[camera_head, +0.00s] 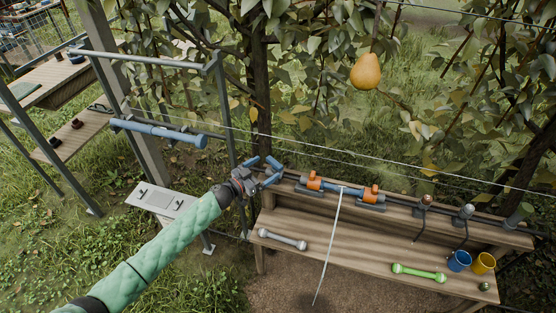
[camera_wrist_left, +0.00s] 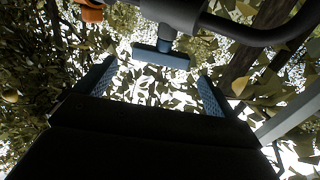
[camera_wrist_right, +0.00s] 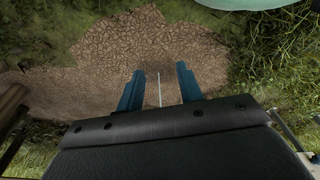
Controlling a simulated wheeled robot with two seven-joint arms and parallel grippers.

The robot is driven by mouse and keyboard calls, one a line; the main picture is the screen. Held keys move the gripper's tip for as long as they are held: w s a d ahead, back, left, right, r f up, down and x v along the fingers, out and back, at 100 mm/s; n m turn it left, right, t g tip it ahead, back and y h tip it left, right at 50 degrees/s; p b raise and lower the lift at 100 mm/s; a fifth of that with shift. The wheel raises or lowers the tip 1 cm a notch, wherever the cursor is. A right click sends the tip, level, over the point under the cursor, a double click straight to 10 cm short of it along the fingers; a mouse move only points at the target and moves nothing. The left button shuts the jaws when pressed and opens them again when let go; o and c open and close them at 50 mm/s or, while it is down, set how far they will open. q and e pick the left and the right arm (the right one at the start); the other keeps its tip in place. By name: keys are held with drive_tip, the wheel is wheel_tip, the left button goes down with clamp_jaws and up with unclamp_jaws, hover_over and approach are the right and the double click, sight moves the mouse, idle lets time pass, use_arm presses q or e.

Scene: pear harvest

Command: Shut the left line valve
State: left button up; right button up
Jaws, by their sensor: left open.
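My left gripper (camera_head: 263,170) reaches in at the back left end of the wooden bench, beside a blue and orange line fitting (camera_head: 340,188). In the left wrist view its two blue fingers (camera_wrist_left: 157,80) are wide apart and empty. A blue T-shaped handle (camera_wrist_left: 160,58) on a dark pipe shows between and just ahead of the fingertips; I cannot tell if either finger touches it. I take this handle for the left line valve. My right gripper (camera_wrist_right: 158,88) shows only in its own wrist view, fingers apart over bare soil.
The wooden bench (camera_head: 350,250) carries a grey bar (camera_head: 282,239), a green bar (camera_head: 419,272), a blue cup (camera_head: 459,260) and a yellow cup (camera_head: 483,263). A pale thin rod (camera_head: 329,245) slants down in front. A pear (camera_head: 366,72) hangs above; wires cross behind the bench.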

sight(272, 163)
use_arm(q)
drive_tip(key=p+x, duration=0.1)
drive_tip(key=x, duration=0.5)
drive_tip(key=shift+r+p, duration=0.1)
drive_tip(key=shift+p, duration=0.25)
drive_tip(key=shift+x, duration=0.75)
use_arm(e)
drive_tip(key=shift+s+d+f, duration=0.25)
drive_tip(key=shift+d+f, duration=0.05)
drive_tip(key=shift+f, duration=0.4)
drive_tip(key=shift+s+d+f, duration=0.25)
drive_tip(key=shift+s+f, duration=0.05)
drive_tip(key=shift+f, duration=0.4)
drive_tip(key=shift+s+d+f, duration=0.25)
drive_tip(key=shift+d+f, duration=0.05)
drive_tip(key=shift+f, duration=0.4)
use_arm(q)
drive_tip(key=shift+c, duration=0.4)
drive_tip(key=c, duration=0.9)
